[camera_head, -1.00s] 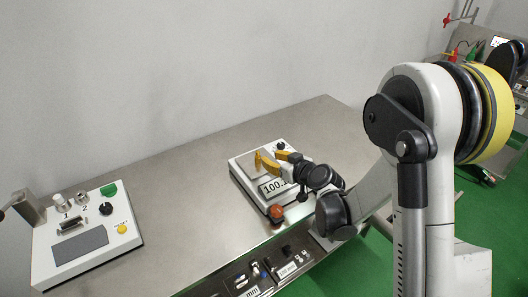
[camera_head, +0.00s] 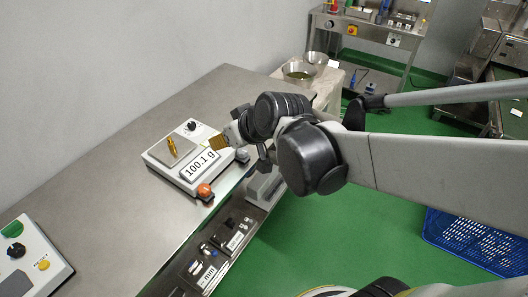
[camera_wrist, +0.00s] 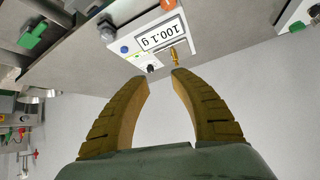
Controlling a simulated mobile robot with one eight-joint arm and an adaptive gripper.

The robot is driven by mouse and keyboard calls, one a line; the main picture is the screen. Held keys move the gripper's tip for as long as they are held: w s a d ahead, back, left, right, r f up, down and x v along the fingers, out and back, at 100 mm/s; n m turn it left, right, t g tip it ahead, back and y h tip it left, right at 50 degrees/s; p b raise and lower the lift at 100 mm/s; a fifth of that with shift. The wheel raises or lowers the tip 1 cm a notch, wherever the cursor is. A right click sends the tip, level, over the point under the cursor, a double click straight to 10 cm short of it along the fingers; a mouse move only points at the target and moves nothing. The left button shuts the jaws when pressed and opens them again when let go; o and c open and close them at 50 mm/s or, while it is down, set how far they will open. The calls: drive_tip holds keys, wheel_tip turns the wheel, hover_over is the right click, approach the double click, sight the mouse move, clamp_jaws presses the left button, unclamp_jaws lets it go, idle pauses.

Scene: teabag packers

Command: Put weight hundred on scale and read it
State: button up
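A small brass weight (camera_head: 172,147) stands upright on the pan of the white scale (camera_head: 160,163). The scale's display (camera_head: 199,165) reads 100.1 g. The weight also shows in the wrist view (camera_wrist: 175,56), beyond my fingertips, with the scale (camera_wrist: 193,37) upside down there. My gripper (camera_wrist: 160,75) has its two yellow-brown fingers apart with nothing between them. In the head view my gripper (camera_head: 219,143) is to the right of the weight, clear of it, by the scale's right side.
An orange-red knob (camera_head: 204,190) is at the scale's front corner. A control box (camera_head: 30,255) stands at the lower left of the steel table (camera_head: 110,185). Metal bowls (camera_head: 299,73) are on a stand behind. A blue crate (camera_head: 475,240) lies on the green floor at right.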

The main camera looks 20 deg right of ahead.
drive_tip(key=s+d+m+h, duration=0.1)
drive_tip(key=s+d, duration=0.2)
drive_tip(key=s, duration=0.4)
drive_tip(key=s+d+m+g+h, duration=0.1)
drive_tip(key=s+d+m+h, duration=0.1)
drive_tip(key=s+d, duration=0.2)
drive_tip(key=s, duration=0.3)
drive_tip(key=shift+d+g, duration=0.15)
drive_tip(key=shift+g, duration=0.15)
